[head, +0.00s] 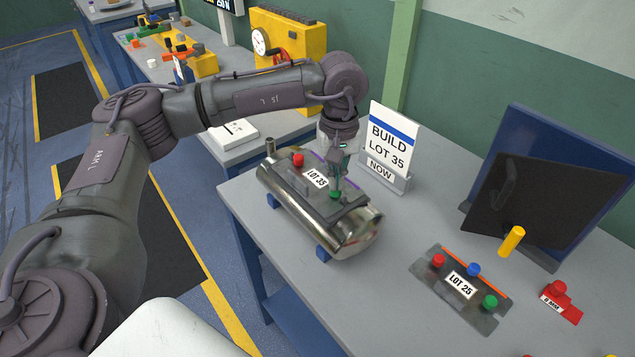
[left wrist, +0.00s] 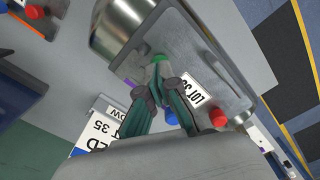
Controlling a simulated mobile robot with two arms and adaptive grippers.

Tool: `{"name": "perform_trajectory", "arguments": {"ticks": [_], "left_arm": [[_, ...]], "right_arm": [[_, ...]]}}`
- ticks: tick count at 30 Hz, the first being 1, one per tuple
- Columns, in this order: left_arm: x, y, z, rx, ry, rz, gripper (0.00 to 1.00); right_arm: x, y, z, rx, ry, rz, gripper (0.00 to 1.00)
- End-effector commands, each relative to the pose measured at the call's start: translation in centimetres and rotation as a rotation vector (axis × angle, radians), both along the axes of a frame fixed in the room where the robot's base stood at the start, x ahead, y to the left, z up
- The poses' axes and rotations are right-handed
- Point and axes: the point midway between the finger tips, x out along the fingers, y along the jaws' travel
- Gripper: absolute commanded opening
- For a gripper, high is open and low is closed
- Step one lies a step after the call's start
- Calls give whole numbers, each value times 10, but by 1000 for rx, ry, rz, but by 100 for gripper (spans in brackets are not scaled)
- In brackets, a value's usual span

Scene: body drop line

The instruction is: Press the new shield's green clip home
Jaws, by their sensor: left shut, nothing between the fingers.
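The grey shield (head: 355,203) labelled LOT 35 sits on top of a shiny metal cylinder (head: 361,236). Its green clip (head: 336,195) is at the near right end, and its red clip (head: 298,160) is at the far left end. My left gripper (head: 337,183) points down, shut and empty, with its tips right by the green clip; I cannot tell whether they touch. In the left wrist view, the green clip (left wrist: 158,59) shows just beyond the fingertips (left wrist: 157,88), and a blue clip (left wrist: 172,118) is partly hidden by a finger. My right gripper is not in view.
Another shield (head: 432,262), labelled LOT 25, lies on the table at the right with red, blue and green clips. A BUILD LOT 35 NOW sign (head: 388,142) stands behind the cylinder. A dark panel (head: 515,205) and yellow peg (head: 511,240) stand farther right.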

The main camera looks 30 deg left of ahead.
Motion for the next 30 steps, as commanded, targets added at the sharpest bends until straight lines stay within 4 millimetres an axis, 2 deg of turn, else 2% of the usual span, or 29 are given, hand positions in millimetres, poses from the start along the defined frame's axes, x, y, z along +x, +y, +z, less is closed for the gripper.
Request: {"name": "perform_trajectory", "arguments": {"ticks": [26, 30], "left_arm": [[0, 0, -1, 1, 2, -1, 0], [0, 0, -1, 1, 2, -1, 20]], "right_arm": [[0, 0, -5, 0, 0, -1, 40], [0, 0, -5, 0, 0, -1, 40]]}}
